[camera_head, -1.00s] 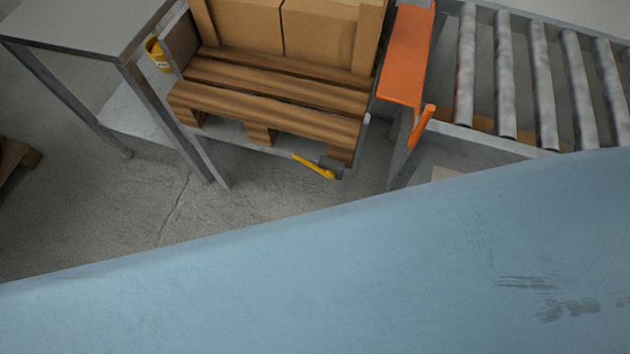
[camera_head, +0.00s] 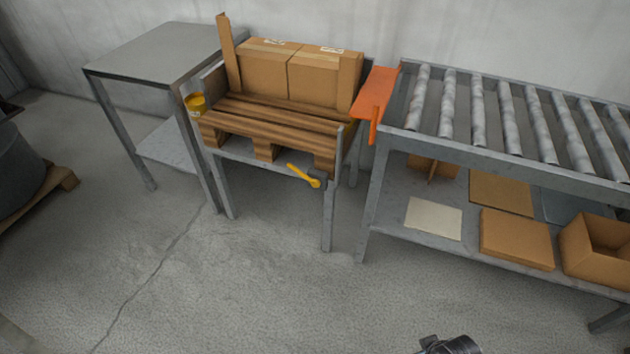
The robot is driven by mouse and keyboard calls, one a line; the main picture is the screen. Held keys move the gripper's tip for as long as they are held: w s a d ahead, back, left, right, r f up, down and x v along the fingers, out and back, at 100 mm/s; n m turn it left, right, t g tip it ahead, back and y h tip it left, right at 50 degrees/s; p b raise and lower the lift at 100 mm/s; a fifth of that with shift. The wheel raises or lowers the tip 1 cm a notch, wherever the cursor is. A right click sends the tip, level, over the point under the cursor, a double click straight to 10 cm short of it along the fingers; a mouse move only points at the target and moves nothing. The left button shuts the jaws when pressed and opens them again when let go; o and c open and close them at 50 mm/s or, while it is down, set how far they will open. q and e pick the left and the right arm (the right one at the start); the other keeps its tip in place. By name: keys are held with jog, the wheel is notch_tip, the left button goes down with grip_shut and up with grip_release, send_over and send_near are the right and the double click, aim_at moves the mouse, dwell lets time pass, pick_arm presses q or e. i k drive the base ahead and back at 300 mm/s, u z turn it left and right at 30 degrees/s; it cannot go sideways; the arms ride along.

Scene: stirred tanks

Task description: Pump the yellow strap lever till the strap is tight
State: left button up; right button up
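The yellow strap lever (camera_head: 303,175) sticks out to the left from a small dark block (camera_head: 318,178) on the front edge of the metal stand, below the wooden pallet (camera_head: 270,118). It slants down from left to right. A yellow roll (camera_head: 195,102), perhaps the strap, hangs at the stand's left end. I cannot make out a strap run or how tight it is. A dark piece of my own arm or gripper (camera_head: 450,346) shows at the bottom edge, far from the lever; its fingers cannot be made out. My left gripper is not in view.
Two cardboard boxes (camera_head: 300,72) stand on the pallet between wooden posts. A grey table (camera_head: 160,50) is at left. A roller conveyor (camera_head: 500,115) with an orange flap (camera_head: 378,92) and boxes on its lower shelf is at right. The floor in front is clear.

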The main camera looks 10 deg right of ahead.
aim_at(315, 183)
jog(key=z, duration=0.45)
jog(key=i, duration=1)
jog(key=u, duration=0.5)
